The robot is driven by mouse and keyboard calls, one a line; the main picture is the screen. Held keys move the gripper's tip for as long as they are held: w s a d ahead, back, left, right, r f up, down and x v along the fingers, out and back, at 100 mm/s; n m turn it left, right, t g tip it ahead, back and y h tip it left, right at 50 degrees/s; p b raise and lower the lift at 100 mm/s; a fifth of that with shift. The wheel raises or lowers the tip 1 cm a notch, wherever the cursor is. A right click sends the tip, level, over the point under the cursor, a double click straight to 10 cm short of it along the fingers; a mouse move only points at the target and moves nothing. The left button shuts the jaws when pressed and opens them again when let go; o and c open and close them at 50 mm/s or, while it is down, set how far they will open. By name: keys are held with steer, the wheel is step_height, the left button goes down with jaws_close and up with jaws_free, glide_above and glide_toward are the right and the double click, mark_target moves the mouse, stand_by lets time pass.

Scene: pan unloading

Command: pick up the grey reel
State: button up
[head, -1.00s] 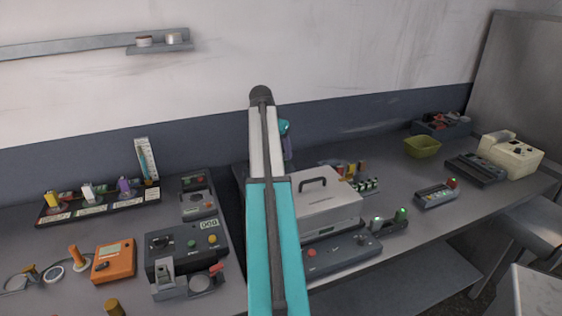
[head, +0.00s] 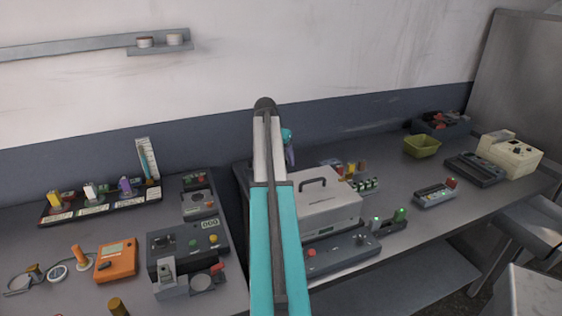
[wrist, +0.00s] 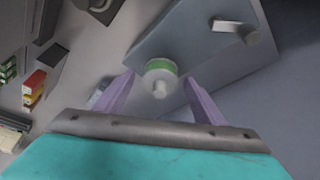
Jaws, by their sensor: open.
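In the wrist view, a small round reel-like piece (wrist: 160,67) has a pale grey face, a green band and a short pale peg. It appears against a blue-grey block (wrist: 180,38). My gripper (wrist: 159,77) is open, with one purple finger on each side of the piece. I cannot tell how far the fingertips are from it. In the head view my arm hides this piece, and only a bit of the teal and purple wrist shows behind the arm. I cannot be sure that this piece is the grey reel.
A grey case with a handle (head: 328,205) stands right of my arm on the bench. Red and yellow blocks (head: 350,170) stand behind it. Devices and an orange box (head: 116,260) fill the left bench. A wall shelf (head: 100,46) holds two small round pieces.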

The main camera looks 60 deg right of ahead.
steer(key=c, duration=1.2)
steer(key=shift+r, duration=0.2)
steer(key=shift+r+b, duration=1.05)
steer(key=shift+r, duration=3.8)
